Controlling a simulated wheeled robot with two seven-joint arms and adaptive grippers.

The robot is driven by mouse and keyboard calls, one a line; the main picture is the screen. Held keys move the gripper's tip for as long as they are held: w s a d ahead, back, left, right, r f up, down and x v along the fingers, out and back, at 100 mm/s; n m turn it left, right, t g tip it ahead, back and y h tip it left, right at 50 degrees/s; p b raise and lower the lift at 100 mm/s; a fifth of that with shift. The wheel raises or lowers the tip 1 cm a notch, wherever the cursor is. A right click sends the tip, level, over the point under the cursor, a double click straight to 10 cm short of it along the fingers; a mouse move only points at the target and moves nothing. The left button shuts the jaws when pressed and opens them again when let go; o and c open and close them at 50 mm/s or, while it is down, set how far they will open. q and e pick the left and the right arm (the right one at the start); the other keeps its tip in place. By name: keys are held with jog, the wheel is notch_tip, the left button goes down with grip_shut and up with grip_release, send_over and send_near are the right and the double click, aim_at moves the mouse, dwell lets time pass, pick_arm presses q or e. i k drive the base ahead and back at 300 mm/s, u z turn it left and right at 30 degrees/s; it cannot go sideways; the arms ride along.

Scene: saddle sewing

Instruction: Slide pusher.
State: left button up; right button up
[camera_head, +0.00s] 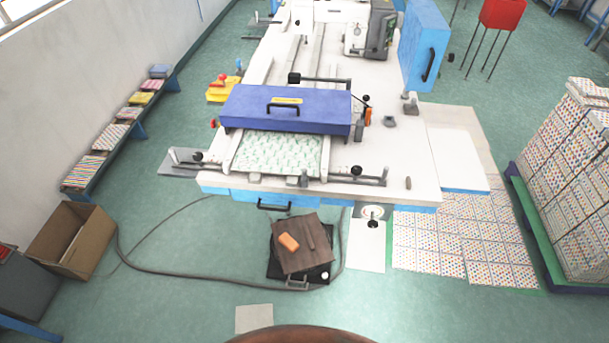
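The long blue-purple block (240,108) with a black handle on its front, which looks like the pusher, spans the white sewing machine table (390,165). A patterned green-and-white sheet (275,153) lies flat just in front of it, between two pale rails; the block hides whatever lies under it. Neither of my grippers shows in the head view, so nothing is seen touching the block.
A stool-like pedal stand (302,247) with an orange item on top stands before the table, with a cable looping around it. An open cardboard box (72,240) sits at left. Stacked patterned sheets (570,190) stand at right.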

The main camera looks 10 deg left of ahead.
aim_at(303, 181)
jog(key=z, duration=0.05)
jog(key=k, duration=0.5)
jog(key=u, duration=0.7)
jog(key=i, duration=0.65)
jog(key=z, duration=0.5)
jog(key=i, duration=0.65)
jog(key=z, duration=0.7)
